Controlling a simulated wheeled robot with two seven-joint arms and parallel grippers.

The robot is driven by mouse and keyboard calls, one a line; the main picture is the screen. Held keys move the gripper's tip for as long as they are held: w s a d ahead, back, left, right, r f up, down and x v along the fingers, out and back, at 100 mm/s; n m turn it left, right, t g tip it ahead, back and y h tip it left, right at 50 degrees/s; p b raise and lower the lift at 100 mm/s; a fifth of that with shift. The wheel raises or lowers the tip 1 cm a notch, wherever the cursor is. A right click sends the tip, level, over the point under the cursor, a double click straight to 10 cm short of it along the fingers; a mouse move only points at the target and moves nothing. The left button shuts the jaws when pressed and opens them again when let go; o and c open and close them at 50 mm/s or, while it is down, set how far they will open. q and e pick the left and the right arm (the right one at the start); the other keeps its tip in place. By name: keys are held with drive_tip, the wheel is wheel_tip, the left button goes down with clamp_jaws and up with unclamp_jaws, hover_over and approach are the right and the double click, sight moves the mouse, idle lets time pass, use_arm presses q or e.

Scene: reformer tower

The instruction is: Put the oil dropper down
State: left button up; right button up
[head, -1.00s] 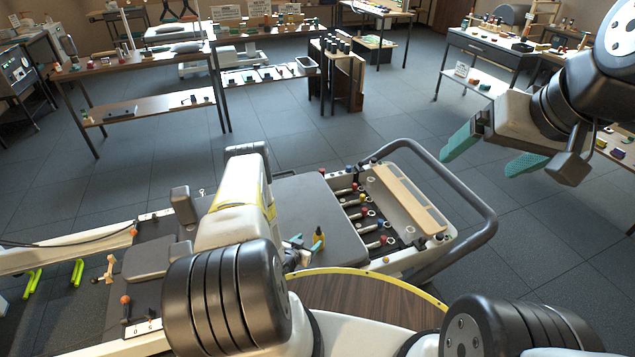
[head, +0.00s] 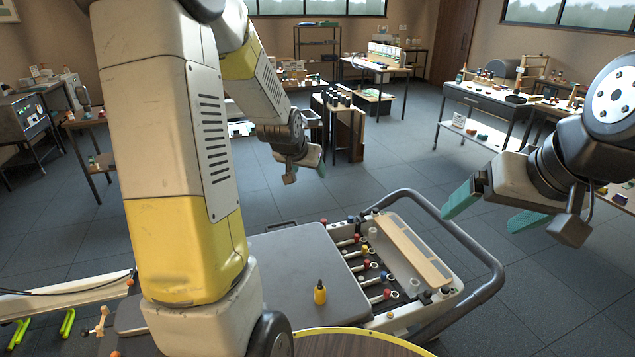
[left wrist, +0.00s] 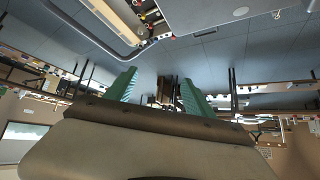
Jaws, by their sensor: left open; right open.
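The oil dropper (head: 320,292) is a small yellow bottle with a dark cap. In the head view it stands upright on the grey padded carriage (head: 290,268), apart from both grippers. My right gripper (head: 490,212) is open and empty at the right, above the floor beyond the curved rail.
Springs with coloured ends (head: 372,270) lie right of the carriage, beside a wooden bar (head: 412,248) and a curved grey rail (head: 490,265). My left arm covers much of the frame's left part. Work tables stand around the room with open floor between.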

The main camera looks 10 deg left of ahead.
use_arm(q)
drive_tip(key=s+d+r, duration=0.2)
drive_tip(key=s+r, duration=0.2)
drive_tip(key=s, duration=0.5)
drive_tip(key=s+d+r+g+h, duration=0.1)
drive_tip(key=s+d+r, duration=0.2)
drive_tip(key=s, duration=0.7)
drive_tip(key=s+d+r+g, duration=0.1)
drive_tip(key=s+r, duration=0.3)
drive_tip(key=s, duration=0.5)
drive_tip(key=shift+s+d+r+n+h, duration=0.3)
drive_tip(key=shift+d+r+h, duration=0.1)
drive_tip(key=shift+d, duration=0.3)
